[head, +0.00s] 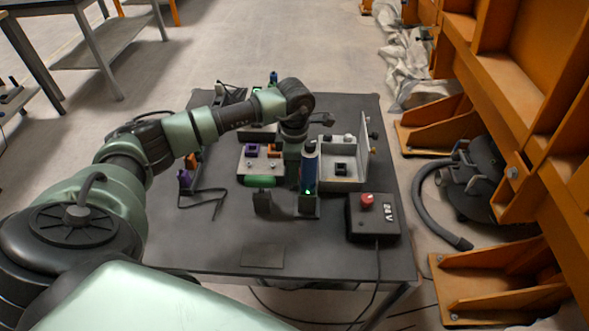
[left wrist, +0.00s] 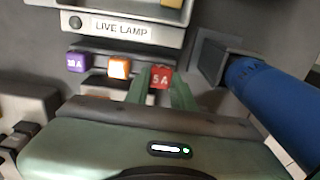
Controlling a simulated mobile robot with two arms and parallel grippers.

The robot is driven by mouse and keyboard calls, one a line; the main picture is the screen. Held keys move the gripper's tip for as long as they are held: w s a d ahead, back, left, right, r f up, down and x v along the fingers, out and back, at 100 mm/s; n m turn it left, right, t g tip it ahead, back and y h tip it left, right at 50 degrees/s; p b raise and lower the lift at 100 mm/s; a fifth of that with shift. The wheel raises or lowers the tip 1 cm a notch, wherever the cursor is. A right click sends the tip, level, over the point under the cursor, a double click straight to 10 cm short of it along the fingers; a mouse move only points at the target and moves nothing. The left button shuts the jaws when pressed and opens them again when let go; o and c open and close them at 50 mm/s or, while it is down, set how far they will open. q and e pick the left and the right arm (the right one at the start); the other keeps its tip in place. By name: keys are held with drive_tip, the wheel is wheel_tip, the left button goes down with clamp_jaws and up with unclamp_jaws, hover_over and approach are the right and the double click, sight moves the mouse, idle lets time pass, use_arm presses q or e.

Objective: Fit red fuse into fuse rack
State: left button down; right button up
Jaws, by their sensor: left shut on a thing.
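My left gripper (left wrist: 161,86) is shut on the red fuse (left wrist: 161,76), marked 5 A, with one green finger on each side of it. In the head view the left gripper (head: 292,168) points down beside the fuse rack (head: 246,166), and the red fuse is hidden there. A purple fuse (left wrist: 75,62) and an orange fuse (left wrist: 119,68) stand in a row to its left; they also show in the head view as purple (head: 252,149) and orange (head: 274,150). Whether the red fuse is seated or just above the rack cannot be told. My right gripper is not in view.
A blue cylinder (head: 310,170) stands upright in a dark holder close right of the gripper; it looms in the wrist view (left wrist: 268,95). An open grey box (head: 343,184) lies right of it. A 24 V box (head: 372,226) with a red button sits at front right. The table front is mostly clear.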

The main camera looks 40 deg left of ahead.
use_arm(q)
drive_tip(key=shift+f+b, duration=0.55)
drive_tip(key=shift+f, duration=0.05)
drive_tip(key=c, duration=1.1)
unclamp_jaws()
drive_tip(key=o, duration=0.5)
drive_tip(key=shift+s, duration=0.1)
drive_tip(key=shift+c, duration=0.2)
drive_tip(key=shift+r, duration=0.1)
drive_tip(key=shift+w+a+r+p, duration=0.15)
drive_tip(key=shift+r+p, duration=0.25)
drive_tip(key=shift+r, duration=0.2)
drive_tip(key=shift+w+d+r+p, duration=0.1)
drive_tip(key=shift+r+p, duration=0.3)
drive_tip(key=shift+r, duration=0.15)
drive_tip(key=shift+s+r+p, duration=0.15)
drive_tip(key=shift+r+p, duration=1.6)
drive_tip(key=shift+r, duration=1)
